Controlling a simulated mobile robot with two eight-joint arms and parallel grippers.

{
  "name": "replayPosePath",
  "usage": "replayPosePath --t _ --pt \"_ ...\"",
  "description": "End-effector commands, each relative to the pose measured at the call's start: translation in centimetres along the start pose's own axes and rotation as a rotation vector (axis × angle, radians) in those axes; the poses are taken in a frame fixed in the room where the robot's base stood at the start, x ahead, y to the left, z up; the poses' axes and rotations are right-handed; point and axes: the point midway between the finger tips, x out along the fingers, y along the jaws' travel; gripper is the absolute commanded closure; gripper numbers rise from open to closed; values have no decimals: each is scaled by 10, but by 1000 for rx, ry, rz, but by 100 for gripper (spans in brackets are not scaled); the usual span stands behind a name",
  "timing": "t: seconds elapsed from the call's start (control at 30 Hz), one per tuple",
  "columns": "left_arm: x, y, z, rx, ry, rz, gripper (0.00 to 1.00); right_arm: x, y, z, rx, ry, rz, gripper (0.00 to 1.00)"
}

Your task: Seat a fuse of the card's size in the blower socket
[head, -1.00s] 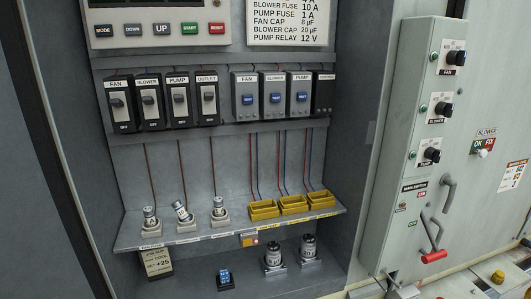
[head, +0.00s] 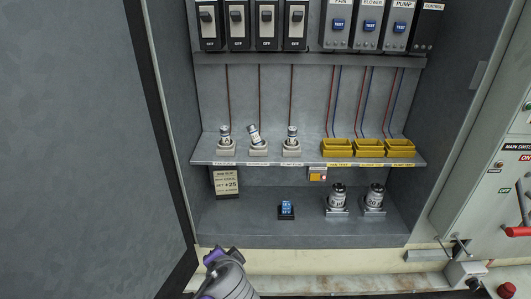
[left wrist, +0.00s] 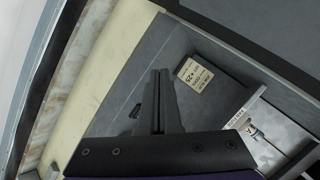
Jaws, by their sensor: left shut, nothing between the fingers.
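Three fuse sockets stand in a row on the cabinet shelf (head: 310,153) in the head view. The left fuse (head: 224,134) and right fuse (head: 291,134) stand upright; the middle fuse (head: 254,134) leans to the left in its socket (head: 258,149). The socket labels are too small to read. My left gripper (left wrist: 160,73) is shut and empty in the left wrist view, in front of the lower cabinet. A fuse in a socket (left wrist: 257,133) shows right of it, apart from the fingers. In the head view only a grey and purple part of my arm shows at the bottom.
Yellow sockets (head: 369,148) stand right on the shelf. Two capacitors (head: 338,195) and a small blue part (head: 286,208) stand on the cabinet floor. Breakers (head: 237,25) are above. The door (head: 75,150) is at left.

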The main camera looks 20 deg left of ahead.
Motion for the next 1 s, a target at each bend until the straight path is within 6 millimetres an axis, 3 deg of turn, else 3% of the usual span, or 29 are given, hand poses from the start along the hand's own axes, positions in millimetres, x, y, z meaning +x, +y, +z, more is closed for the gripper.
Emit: replayPosePath --t 0.03,0.2,0.3,0.4,0.53,0.67,1.0 --pt "0 -8 -21 85 45 -71 100 11 0 9 0 -6 0 39" --pt "-23 -42 -105 339 210 -327 100 28 0 22 -1 -14 0 39" --pt "-42 -51 -148 454 299 -449 100 36 0 28 -1 -17 0 39" --pt "-60 -55 -179 532 365 -535 100 40 0 31 -1 -19 0 39" --pt "-72 -58 -199 581 408 -594 100 42 0 32 -1 -20 0 39" --pt "-69 -62 -206 591 414 -607 100 42 0 32 -1 -20 0 39" --pt "-19 -90 -239 590 409 -607 100 43 0 33 -1 -20 0 39"
